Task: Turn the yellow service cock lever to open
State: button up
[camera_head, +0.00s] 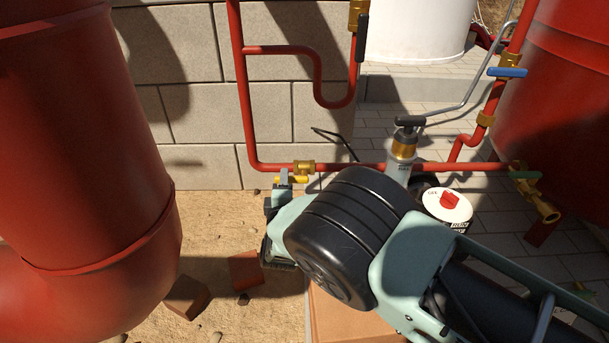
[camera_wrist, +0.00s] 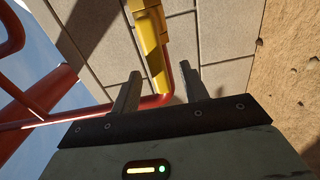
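The yellow service cock lever (camera_head: 291,180) sits at the brass valve (camera_head: 304,167) on the low horizontal red pipe, in front of the block wall. In the wrist view the lever (camera_wrist: 154,55) runs down from the top edge, and its lower end shows between my two fingers. My gripper (camera_head: 283,178) is at the lever in the head view, partly hiding it. In the wrist view my gripper (camera_wrist: 161,72) is open, with a finger on each side of the lever and gaps visible on both sides. I cannot tell how deep the lever lies between the fingers.
A large red pipe (camera_head: 85,150) stands at left and a red tank (camera_head: 555,110) at right. Bricks (camera_head: 245,268) lie on the sand.

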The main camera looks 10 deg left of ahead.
jog(key=o, duration=0.4)
jog(key=shift+c, duration=0.2)
jog(key=p+v, duration=0.4)
jog(key=v, duration=0.3)
